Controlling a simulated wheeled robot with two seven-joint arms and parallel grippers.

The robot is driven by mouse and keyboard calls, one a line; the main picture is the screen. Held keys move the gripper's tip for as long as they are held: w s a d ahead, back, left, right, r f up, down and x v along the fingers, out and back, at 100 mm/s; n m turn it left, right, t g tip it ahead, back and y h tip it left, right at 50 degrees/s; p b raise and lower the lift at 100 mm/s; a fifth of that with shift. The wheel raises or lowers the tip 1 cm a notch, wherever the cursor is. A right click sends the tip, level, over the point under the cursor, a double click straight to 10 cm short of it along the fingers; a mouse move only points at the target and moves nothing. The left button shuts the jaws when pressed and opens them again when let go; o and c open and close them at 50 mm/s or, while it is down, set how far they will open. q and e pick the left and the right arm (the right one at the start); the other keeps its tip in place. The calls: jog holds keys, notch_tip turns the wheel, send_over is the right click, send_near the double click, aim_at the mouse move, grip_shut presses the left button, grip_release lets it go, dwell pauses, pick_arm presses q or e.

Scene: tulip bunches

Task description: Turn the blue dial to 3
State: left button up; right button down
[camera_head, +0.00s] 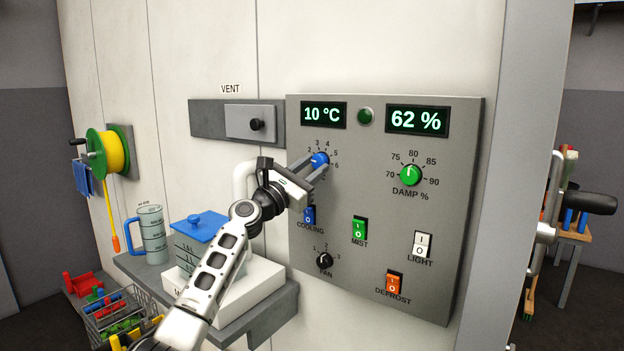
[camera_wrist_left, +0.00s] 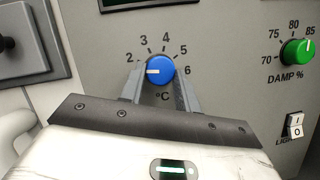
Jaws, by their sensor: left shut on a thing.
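The blue dial (camera_head: 320,159) sits at the upper left of the grey control panel, below the 10 °C display (camera_head: 324,114). Numbers are printed around it; 2 to 6 are readable in the left wrist view. There the dial (camera_wrist_left: 161,67) shows a white pointer aimed left, a little below the 2. My left gripper (camera_head: 313,167) is shut on the dial, with one finger on each side. The fingers (camera_wrist_left: 160,82) cover the lower part of the dial's surround. My right gripper is out of view.
The panel (camera_head: 390,290) also bears a green DAMP dial (camera_head: 411,174), a black FAN knob (camera_head: 324,260) and several rocker switches, one blue (camera_head: 309,214) just below my gripper. A shelf (camera_head: 280,310) holds a jug (camera_head: 152,235) and a blue-lidded container (camera_head: 198,228).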

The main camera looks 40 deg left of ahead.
pick_arm(q)
jog(key=m+h+b, duration=0.1)
jog(key=m, duration=0.1)
jog(key=m+g+h+b, duration=0.1)
jog(key=m, duration=0.2)
jog(key=shift+a+b, duration=0.2)
jog(key=shift+b, duration=0.2)
jog(key=m+g+h+b, duration=0.1)
jog(key=m, duration=0.2)
jog(key=shift+a+r+m, duration=0.1)
jog(key=shift+m, duration=0.2)
jog(key=m, duration=0.1)
jog(key=m+g, duration=0.1)
jog(key=m, duration=0.1)
jog(key=m+h, duration=0.1)
jog(key=shift+r, duration=0.25)
jog(key=shift+a+m+g+p, duration=0.1)
jog(key=shift+m+g+p, duration=0.2)
jog(key=shift+m+g, duration=0.5)
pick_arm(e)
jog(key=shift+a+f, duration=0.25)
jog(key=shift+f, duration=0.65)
pick_arm(q)
jog(key=shift+m, duration=0.4)
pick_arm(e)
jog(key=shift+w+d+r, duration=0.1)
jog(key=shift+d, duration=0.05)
pick_arm(q)
jog(key=o, duration=1)
jog(key=shift+r, duration=0.1)
